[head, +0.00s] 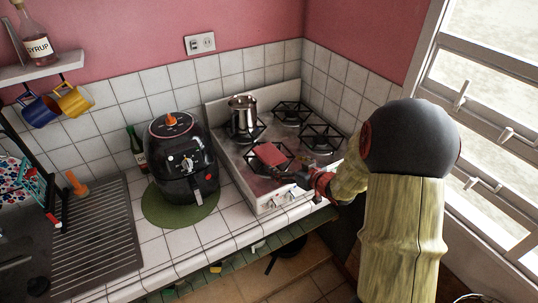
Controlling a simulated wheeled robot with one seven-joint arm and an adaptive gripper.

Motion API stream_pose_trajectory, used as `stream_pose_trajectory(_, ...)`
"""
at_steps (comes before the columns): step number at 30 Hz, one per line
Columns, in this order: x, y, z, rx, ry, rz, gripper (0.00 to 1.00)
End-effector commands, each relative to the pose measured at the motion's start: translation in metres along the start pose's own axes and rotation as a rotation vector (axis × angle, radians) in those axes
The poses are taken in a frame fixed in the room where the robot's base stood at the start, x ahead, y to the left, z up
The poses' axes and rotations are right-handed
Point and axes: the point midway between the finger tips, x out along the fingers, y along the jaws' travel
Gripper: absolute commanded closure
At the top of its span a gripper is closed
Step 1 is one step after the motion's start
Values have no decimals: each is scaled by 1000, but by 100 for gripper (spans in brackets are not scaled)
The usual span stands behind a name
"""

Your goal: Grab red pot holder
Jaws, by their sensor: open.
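The red pot holder (269,154) shows in the head view as a small flat red piece at the front left burner of the stove. My gripper (290,174) is open, reaching in from the right over the front of the stove. Its fingers are close to the lower right edge of the pot holder. They are small and dark here, so I cannot tell whether they touch it or sit around its edge.
The gas stove (248,191) has several black burner grates. A metal pot (242,112) stands on the back left burner. A black air fryer (183,160) stands on a green mat (159,212) to the left. A barred window (485,110) is at right.

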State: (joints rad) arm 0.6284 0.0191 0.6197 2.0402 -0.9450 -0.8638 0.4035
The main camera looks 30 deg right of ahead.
Motion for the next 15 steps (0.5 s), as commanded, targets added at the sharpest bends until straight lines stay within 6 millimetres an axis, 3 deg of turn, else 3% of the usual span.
stream_pose_trajectory(12,49,-4,-2,-2,0,-1,12)
stream_pose_trajectory(15,53,-3,-2,-1,0,1,12)
